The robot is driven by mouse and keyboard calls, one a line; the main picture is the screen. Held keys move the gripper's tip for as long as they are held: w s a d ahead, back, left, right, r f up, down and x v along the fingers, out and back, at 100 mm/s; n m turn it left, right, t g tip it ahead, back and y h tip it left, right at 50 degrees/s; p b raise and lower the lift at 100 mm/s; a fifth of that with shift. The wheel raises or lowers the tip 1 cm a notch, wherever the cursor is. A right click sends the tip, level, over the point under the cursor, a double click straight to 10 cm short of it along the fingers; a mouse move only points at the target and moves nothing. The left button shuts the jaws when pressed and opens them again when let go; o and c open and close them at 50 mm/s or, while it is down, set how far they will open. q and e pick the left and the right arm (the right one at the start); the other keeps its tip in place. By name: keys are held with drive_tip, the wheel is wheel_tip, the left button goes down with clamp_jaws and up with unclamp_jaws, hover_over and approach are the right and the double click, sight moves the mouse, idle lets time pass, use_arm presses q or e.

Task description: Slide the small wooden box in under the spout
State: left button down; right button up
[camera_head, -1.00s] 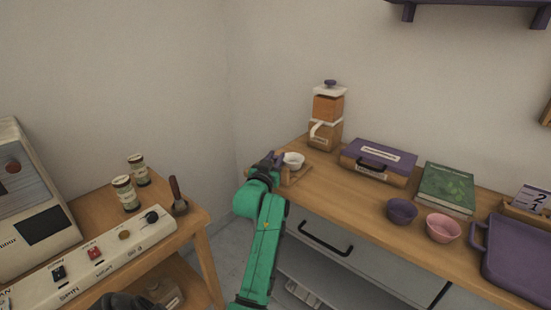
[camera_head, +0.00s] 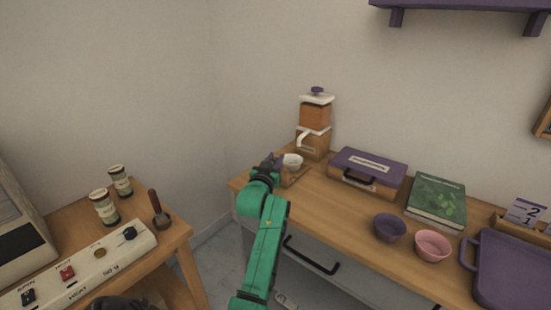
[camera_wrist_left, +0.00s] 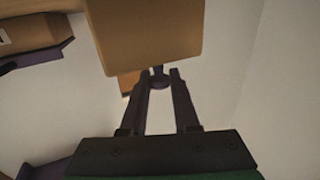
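The small wooden box (camera_head: 296,180) is at the counter's left end, with a white bowl (camera_head: 292,161) at it; whether the bowl sits on or in it I cannot tell. The wooden dispenser (camera_head: 315,122) with a white spout (camera_head: 306,139) stands just behind, to the right of the bowl. My left gripper (camera_head: 275,161) is at the box's left side. In the left wrist view a wooden block (camera_wrist_left: 146,35), seemingly the box, fills the top; my left fingertips (camera_wrist_left: 159,76) close around a dark purple knob (camera_wrist_left: 158,83) below it. My right gripper is not seen.
Right of the dispenser are a purple-and-wood case (camera_head: 367,172), a green book (camera_head: 437,198), a purple bowl (camera_head: 390,228), a pink bowl (camera_head: 432,245) and a purple tray (camera_head: 510,272). A second table (camera_head: 178,236) with jars (camera_head: 105,207) stands left, across a gap.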

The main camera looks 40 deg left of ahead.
use_arm(q)
drive_tip(key=c, duration=0.7)
unclamp_jaws()
drive_tip(key=shift+f, duration=0.2)
drive_tip(key=shift+w+a, duration=0.1)
drive_tip(key=shift+w, duration=0.2)
drive_tip(key=shift+s, duration=0.15)
drive_tip(key=b+v, duration=0.1)
drive_tip(key=v, duration=1.3)
drive_tip(key=shift+s, duration=0.15)
drive_tip(key=shift+o, duration=0.2)
